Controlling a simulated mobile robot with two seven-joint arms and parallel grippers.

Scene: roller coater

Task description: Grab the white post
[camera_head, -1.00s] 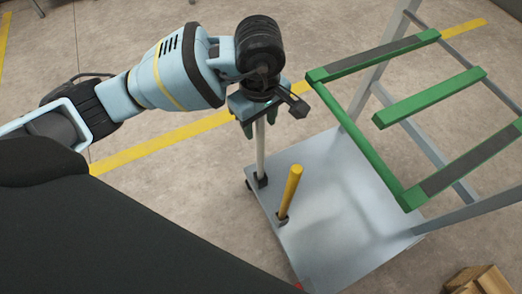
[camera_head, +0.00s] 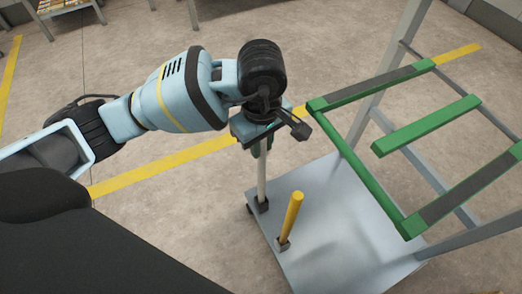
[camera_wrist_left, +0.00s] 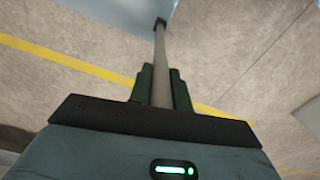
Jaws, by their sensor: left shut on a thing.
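The white post (camera_head: 262,180) stands upright in a dark socket at the left corner of the grey cart platform (camera_head: 345,225). My left gripper (camera_head: 258,147) is at the top of the post, shut on it. In the left wrist view the post (camera_wrist_left: 160,60) runs from between the two dark green fingers (camera_wrist_left: 161,88) to its socket at the top of the picture. The upper end of the post is hidden by the gripper. My right gripper is not in view.
A yellow post (camera_head: 291,217) stands on the platform close to the white post. A cart frame with green bars (camera_head: 425,125) rises at the right. A yellow line (camera_head: 165,165) crosses the open floor. Shelving (camera_head: 65,8) stands at the far left.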

